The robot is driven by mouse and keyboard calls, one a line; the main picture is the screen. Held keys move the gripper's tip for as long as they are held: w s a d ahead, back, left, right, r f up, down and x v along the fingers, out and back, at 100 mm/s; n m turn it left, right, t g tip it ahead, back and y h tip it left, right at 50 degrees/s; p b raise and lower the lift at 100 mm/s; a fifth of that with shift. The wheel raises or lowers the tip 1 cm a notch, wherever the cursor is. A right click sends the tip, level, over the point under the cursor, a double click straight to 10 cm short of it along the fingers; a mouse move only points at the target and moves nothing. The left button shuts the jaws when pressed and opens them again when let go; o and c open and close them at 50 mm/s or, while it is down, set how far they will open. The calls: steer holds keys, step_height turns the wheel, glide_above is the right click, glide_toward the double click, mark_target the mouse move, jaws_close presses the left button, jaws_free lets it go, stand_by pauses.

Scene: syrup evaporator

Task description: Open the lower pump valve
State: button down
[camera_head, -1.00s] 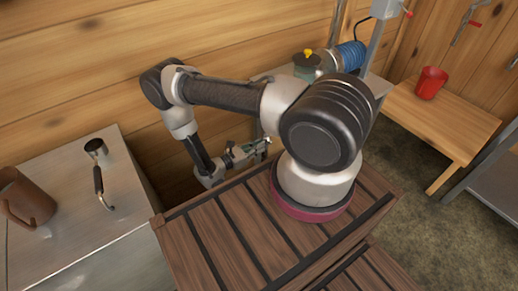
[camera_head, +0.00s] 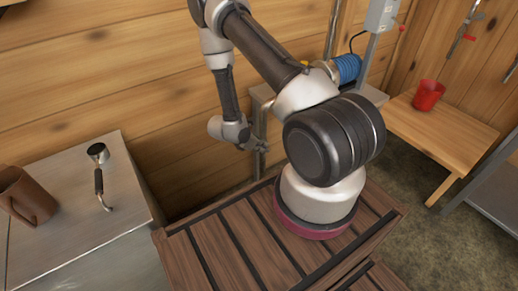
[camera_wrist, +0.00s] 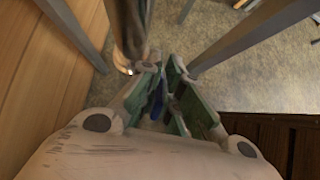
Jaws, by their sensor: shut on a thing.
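My gripper (camera_head: 262,147) is low beside the metal stand, at the wooden wall, and small in the head view. In the wrist view my gripper (camera_wrist: 162,105) points down with its green-padded fingers close together. A thin blue piece (camera_wrist: 155,100), seemingly the lower valve's handle, shows between the pads, mostly hidden by them. A metal pipe (camera_wrist: 130,25) comes down just beyond the fingers, with a bright fitting at its lower end. The blue pump part (camera_head: 347,68) sits up on the stand, partly behind my arm. The valve itself is not clear in the head view.
Metal stand legs (camera_wrist: 245,38) run close on both sides of the gripper. A steel-topped counter (camera_head: 75,215) with a brown jug (camera_head: 28,195) and a ladle (camera_head: 100,175) is at left. A red cup (camera_head: 428,96) stands on a wooden bench (camera_head: 440,135).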

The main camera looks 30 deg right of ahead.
steer(key=shift+d+r+y, duration=0.25)
steer(key=shift+d+y, duration=0.15)
steer(key=shift+y, duration=0.4)
steer(key=c, duration=1.6)
jaws_free()
steer(key=shift+w+r, duration=0.1)
steer(key=v, duration=0.7)
steer(key=shift+a+r, duration=0.2)
steer(key=shift+r, duration=0.1)
steer(key=shift+o, duration=0.2)
